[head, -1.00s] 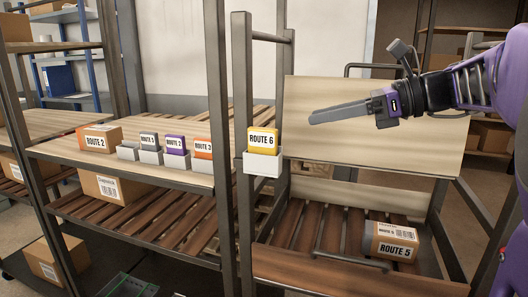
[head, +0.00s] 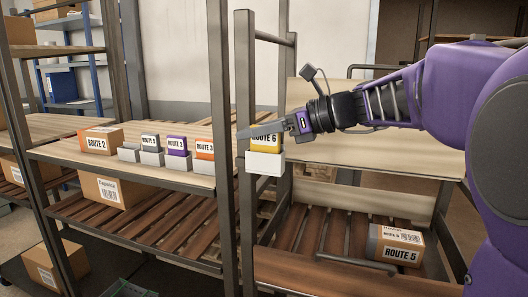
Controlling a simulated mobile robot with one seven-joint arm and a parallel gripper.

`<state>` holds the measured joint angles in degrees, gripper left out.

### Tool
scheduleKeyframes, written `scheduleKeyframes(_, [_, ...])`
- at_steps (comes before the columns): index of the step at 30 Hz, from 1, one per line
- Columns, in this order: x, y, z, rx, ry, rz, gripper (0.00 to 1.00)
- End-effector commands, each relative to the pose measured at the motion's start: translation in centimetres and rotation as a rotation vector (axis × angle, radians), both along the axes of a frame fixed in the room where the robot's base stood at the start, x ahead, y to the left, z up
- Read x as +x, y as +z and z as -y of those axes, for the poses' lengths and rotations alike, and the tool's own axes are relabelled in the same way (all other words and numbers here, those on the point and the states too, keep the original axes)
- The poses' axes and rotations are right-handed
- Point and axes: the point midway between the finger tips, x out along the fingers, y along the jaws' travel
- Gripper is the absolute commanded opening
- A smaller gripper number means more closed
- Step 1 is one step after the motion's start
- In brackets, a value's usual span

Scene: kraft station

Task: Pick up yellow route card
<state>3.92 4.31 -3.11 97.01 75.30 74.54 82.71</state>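The yellow route card (head: 265,143), marked ROUTE 6, stands upright in a white holder (head: 264,163) on the shelf rack's post. My gripper (head: 250,134) is at the card's top in the head view, its fingers pointing left across it. The fingers hide the card's upper part, and only the lower yellow part with most of its lettering shows. From this side view I cannot tell whether the fingers are apart or closed, or whether they touch the card.
Purple (head: 177,145) and orange (head: 204,149) route cards stand in white holders on the left shelf, beside a ROUTE 2 box (head: 100,141). A ROUTE 5 box (head: 396,245) lies on the lower right slats. A metal post (head: 245,220) stands close to the yellow card.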

Motion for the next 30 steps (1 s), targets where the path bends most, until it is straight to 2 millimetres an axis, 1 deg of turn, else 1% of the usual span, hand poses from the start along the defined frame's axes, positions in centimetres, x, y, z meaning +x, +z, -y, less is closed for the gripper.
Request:
scheduleKeyframes(3, [0.21, -0.17, -0.58, 0.000, 0.000, 0.000, 0.35])
scheduleKeyframes(8, [0.22, -0.14, -0.59, 0.000, -0.001, 0.000, 0.35])
scheduleKeyframes(9, [0.22, -0.14, -0.58, 0.000, -0.001, 0.000, 0.33])
scheduleKeyframes(11, [0.22, -0.14, -0.57, 0.000, -0.001, 0.000, 0.22])
scheduleKeyframes(12, [0.22, -0.14, -0.57, 0.000, -0.001, 0.000, 0.15])
scheduleKeyframes(15, [0.21, -0.13, -0.56, 0.000, -0.001, 0.000, 0.00])
scheduleKeyframes(26, [0.21, -0.12, -0.55, 0.001, -0.001, 0.002, 0.00])
scheduleKeyframes(30, [0.21, 0.24, -0.55, 0.001, -0.001, 0.002, 0.00])
